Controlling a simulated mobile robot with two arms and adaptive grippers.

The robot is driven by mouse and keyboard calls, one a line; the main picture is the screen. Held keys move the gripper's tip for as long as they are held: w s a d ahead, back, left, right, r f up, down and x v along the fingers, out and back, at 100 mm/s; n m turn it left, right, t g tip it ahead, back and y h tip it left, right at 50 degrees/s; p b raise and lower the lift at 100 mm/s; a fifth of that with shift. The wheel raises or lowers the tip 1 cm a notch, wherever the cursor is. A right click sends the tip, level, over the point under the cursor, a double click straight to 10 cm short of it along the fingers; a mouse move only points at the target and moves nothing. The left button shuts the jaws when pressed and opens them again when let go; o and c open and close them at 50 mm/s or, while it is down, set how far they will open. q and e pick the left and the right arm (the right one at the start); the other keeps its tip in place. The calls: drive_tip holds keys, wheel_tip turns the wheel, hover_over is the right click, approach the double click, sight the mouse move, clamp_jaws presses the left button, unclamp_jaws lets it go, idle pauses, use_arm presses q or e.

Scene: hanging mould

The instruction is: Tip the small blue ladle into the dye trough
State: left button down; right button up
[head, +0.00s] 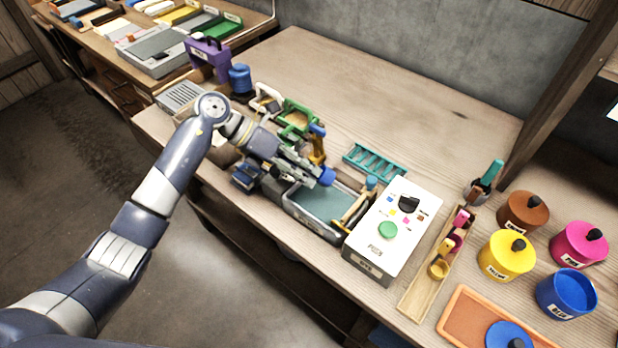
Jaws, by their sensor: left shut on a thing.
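My left gripper (304,168) is shut on the small blue ladle, whose blue cup (327,176) shows just beyond the fingertips. The ladle is over the far side of the dye trough (288,206), a dark grey basin holding blue-grey liquid. The fingers hide the ladle's handle, and I cannot tell how far the cup is tilted or what is in it. My right gripper is out of view.
A white box with a green button (387,231) stands right of the trough. A wooden tray (416,296) holds other ladles. An open blue pot (567,293) stands near lidded brown, yellow and pink pots. A teal rack (374,161) lies behind. The back of the bench is clear.

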use_arm(q)
drive_tip(key=shift+a+f+g+h+b, duration=0.15)
drive_tip(key=shift+f+h+b, duration=0.95)
drive_tip(key=shift+b, duration=1.35)
drive_tip(key=shift+a+f+g+h+b, duration=0.15)
drive_tip(key=shift+f+h+b, duration=0.95)
drive_tip(key=shift+b, duration=1.3)
drive_tip(key=shift+d+f, duration=0.1)
drive_tip(key=y+p, duration=0.2)
drive_tip(key=p, duration=0.1)
drive_tip(key=r+y+p, duration=0.1)
drive_tip(key=y+p, duration=0.2)
drive_tip(key=shift+r, duration=0.1)
